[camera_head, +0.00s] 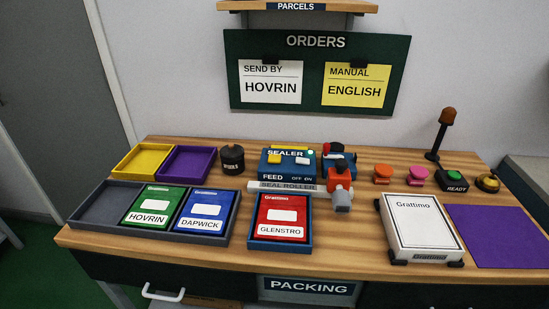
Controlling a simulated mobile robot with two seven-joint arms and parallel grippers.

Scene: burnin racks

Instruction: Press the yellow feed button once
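The yellow feed button (274,159) sits on the left part of the blue sealer box (263,168), above the word FEED. A white switch (302,161) marked OFF and ON is to its right, and a small green light (310,153) shows at the sealer's upper right. The seal roller (282,186) lies along the sealer's front. Nothing covers the yellow button. Neither of my grippers shows in the head view.
Left are yellow (143,161) and purple (187,164) trays, a dark canister (231,159), and green, blue and red cards. A red-and-blue tool (340,187) stands right of the sealer. Farther right are several buttons, a white Grattimo box (421,226) and a purple mat (500,236).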

